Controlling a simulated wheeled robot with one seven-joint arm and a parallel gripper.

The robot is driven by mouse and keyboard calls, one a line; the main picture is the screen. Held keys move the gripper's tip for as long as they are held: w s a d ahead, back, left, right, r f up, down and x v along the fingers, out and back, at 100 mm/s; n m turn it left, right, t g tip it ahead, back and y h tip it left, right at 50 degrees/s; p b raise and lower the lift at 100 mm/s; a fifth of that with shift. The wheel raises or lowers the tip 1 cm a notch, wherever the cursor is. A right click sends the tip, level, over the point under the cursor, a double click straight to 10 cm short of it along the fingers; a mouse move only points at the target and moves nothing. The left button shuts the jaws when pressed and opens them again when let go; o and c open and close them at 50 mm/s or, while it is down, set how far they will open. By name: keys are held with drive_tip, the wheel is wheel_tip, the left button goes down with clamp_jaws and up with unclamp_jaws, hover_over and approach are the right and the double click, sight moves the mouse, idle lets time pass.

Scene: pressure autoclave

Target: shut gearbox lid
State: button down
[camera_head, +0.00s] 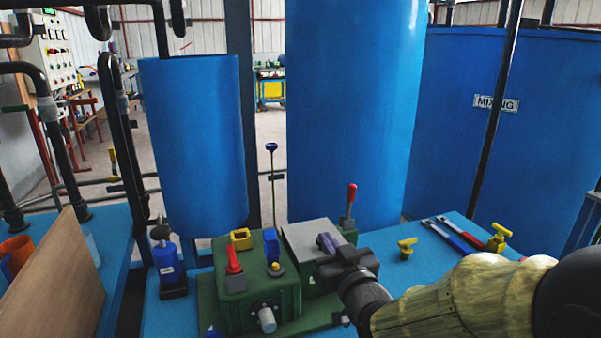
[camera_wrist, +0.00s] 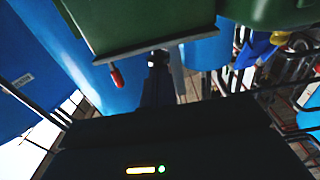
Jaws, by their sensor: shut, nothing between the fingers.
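The gearbox is a green housing (camera_head: 262,304) on the blue bench, low in the middle of the head view. Its grey lid (camera_head: 299,238) lies about flat over the right part; I cannot tell if it is fully seated. In the wrist view, a green body (camera_wrist: 130,22) with a thin grey edge (camera_wrist: 150,46) fills the top. My gripper (camera_head: 326,243) is shut and empty at the lid's right side, its tips over or against it; contact is unclear. Its tips show below the grey edge in the wrist view (camera_wrist: 158,60). My gripper and wrist hide the lid's right part.
A red-handled lever (camera_head: 350,198) stands just behind the lid. Red (camera_head: 233,262) and blue (camera_head: 271,242) handles sit on the housing's left part. Yellow valves and wrenches (camera_head: 452,234) lie to the right. Large blue tanks (camera_head: 355,110) stand close behind the bench.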

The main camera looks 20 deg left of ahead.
drive_tip(key=shift+s+f, duration=0.1)
drive_tip(key=shift+f, duration=0.55)
wheel_tip(320, 180, up, 6)
drive_tip(key=p, duration=0.3)
drive_tip(key=s+d+f+b, duration=0.4)
drive_tip(key=s+d, duration=0.2)
drive_tip(key=shift+s+d+f, duration=0.35)
drive_tip(key=shift+s, duration=0.05)
drive_tip(key=shift+a, duration=0.1)
